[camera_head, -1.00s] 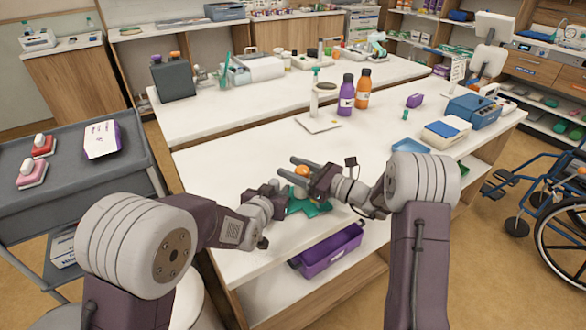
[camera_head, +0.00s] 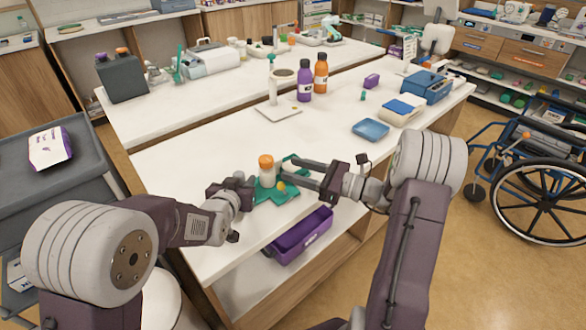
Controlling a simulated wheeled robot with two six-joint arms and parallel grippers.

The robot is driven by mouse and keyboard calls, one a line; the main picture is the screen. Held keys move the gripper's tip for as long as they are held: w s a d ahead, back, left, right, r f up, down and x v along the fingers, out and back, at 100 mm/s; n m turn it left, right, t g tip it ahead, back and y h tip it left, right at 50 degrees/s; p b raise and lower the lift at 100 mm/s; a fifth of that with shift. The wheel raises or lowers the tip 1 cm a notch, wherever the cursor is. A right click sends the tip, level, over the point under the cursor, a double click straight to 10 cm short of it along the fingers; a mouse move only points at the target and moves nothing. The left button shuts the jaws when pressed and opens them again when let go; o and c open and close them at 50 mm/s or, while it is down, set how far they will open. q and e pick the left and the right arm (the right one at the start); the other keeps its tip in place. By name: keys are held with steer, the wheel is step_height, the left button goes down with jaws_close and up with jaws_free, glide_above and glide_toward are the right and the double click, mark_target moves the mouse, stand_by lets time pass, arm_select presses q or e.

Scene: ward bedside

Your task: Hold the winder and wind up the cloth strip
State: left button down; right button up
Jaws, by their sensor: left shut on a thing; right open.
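A green piece (camera_head: 268,197), which looks like the winder's base, lies flat near the front edge of the white table. A white upright cylinder with an orange top (camera_head: 267,172) stands at it, and a small yellow-orange knob (camera_head: 281,187) shows in front. Whether these are parts of the winder I cannot tell. My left gripper (camera_head: 249,187) is shut at the left side of the green piece; its fingertips are partly hidden. My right gripper (camera_head: 292,170) is open and empty, its fingers pointing left just right of the cylinder. I cannot make out the cloth strip clearly.
A blue tray (camera_head: 370,129), purple bottle (camera_head: 305,82), orange bottle (camera_head: 321,74) and pump bottle (camera_head: 272,82) stand farther back. A wheelchair (camera_head: 545,190) is at the right.

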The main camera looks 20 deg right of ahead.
mark_target(260, 158)
steer(key=shift+s+a+r, duration=0.1)
steer(key=shift+r, duration=0.05)
steer(key=w+n+g+y, duration=0.1)
steer(key=g, duration=0.1)
steer(key=w+d+n+g+y, duration=0.1)
steer(key=n+g, duration=0.1)
steer(key=w+d+n+g+y, duration=0.1)
steer(key=g, duration=0.1)
steer(key=shift+w+n+y, duration=0.1)
steer(key=shift+n+y, duration=0.2)
steer(key=shift+y, duration=0.1)
steer(key=x, duration=1.2)
steer(key=shift+r, duration=0.1)
jaws_close()
steer(key=m+t+h, duration=0.1)
steer(key=t, duration=0.1)
steer(key=m+t+h, duration=0.1)
steer(key=m+t, duration=0.1)
steer(key=shift+w+d, duration=0.2)
steer(key=shift+w, duration=0.15)
steer(key=shift+w+d+m+t+h, duration=0.15)
steer(key=shift+m+t+h, duration=0.55)
steer(key=shift+t+h, duration=0.15)
